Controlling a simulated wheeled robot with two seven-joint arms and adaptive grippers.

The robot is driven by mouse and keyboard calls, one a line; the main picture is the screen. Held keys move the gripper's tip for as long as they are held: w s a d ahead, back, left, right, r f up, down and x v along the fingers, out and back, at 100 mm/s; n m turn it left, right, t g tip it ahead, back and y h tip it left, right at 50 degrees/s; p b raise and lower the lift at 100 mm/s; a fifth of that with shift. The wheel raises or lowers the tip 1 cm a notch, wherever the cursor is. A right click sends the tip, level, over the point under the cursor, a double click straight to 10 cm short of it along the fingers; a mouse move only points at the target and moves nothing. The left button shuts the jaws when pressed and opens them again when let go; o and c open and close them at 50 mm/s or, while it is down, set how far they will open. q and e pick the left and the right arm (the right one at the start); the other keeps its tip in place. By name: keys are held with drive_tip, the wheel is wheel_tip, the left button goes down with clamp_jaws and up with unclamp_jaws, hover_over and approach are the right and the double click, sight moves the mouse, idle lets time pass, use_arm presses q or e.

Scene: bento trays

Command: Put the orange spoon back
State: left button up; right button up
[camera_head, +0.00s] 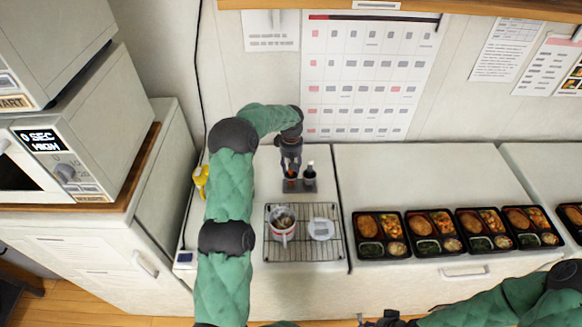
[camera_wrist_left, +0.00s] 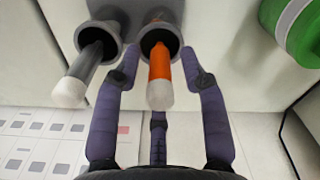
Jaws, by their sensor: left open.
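The orange spoon (camera_wrist_left: 160,66) stands in one cup of a dark two-cup holder (camera_wrist_left: 125,14) in the left wrist view, its orange handle ending in a pale tip. A grey-handled utensil (camera_wrist_left: 82,70) stands in the other cup. In the head view the holder (camera_head: 300,187) sits at the back of the counter below my left gripper (camera_head: 291,165). My left gripper is open, with its fingers on either side of the orange handle; contact cannot be seen. The spoon's lower end is hidden in the cup. My right gripper (camera_head: 387,320) is cut off at the bottom edge.
A wire rack (camera_head: 303,252) in front of the holder bears a cup (camera_head: 282,232) and a white lid (camera_head: 322,229). Several filled bento trays (camera_head: 380,257) line the counter front at right. A yellow bottle (camera_head: 201,178) stands left of my left arm. The counter behind the trays is clear.

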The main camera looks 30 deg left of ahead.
use_arm(q)
wheel_tip(320, 180, up, 11)
drive_tip(key=shift+r, duration=0.1)
idle(0.4)
